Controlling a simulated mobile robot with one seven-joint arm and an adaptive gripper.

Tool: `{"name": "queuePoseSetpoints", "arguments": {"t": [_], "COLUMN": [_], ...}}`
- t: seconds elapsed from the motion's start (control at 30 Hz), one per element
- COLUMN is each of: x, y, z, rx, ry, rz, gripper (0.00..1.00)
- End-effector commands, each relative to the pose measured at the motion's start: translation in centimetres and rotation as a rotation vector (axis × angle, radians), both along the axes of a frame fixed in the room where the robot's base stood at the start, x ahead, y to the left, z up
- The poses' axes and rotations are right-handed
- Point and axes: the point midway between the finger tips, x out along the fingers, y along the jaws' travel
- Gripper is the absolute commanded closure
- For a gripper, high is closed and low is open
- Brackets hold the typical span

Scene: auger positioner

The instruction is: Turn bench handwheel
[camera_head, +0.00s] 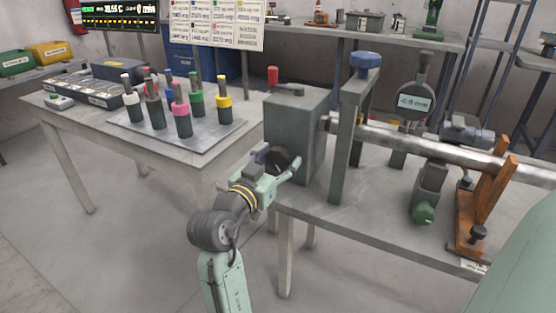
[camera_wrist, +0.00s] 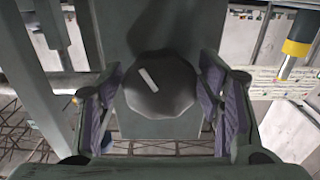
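The handwheel is a dark, round, many-sided knob (camera_wrist: 160,90) with a white mark near its top left in the wrist view. It sits on the face of a grey box (camera_head: 296,125) at the bench's left end. In the head view the knob (camera_head: 284,157) is partly hidden by my gripper. My gripper (camera_head: 279,163) is open, with its fingers on either side of the knob. In the wrist view the purple-padded fingers of my gripper (camera_wrist: 161,98) flank the knob closely. I cannot tell whether either pad touches it.
A grey upright with a blue knob (camera_head: 366,61) and a dial reading about -0.8 mm (camera_head: 414,102) stand along the metal rod (camera_head: 430,142). An orange bracket (camera_head: 483,200) is at the right. Several colored-top bottles stand on a tray (camera_head: 215,140) on the left table.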

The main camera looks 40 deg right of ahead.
Motion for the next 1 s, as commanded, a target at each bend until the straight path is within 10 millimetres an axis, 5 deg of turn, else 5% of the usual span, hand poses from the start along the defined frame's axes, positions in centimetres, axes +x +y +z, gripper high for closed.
{"name": "queuePoseSetpoints", "arguments": {"t": [0.53,1.0], "x": [-0.01,0.07], "y": [0.02,0.11], "z": [0.0,-0.25], "rx": [0.0,0.046], "ry": [0.0,-0.112], "rz": [0.0,0.001], "gripper": [0.79,0.79]}}
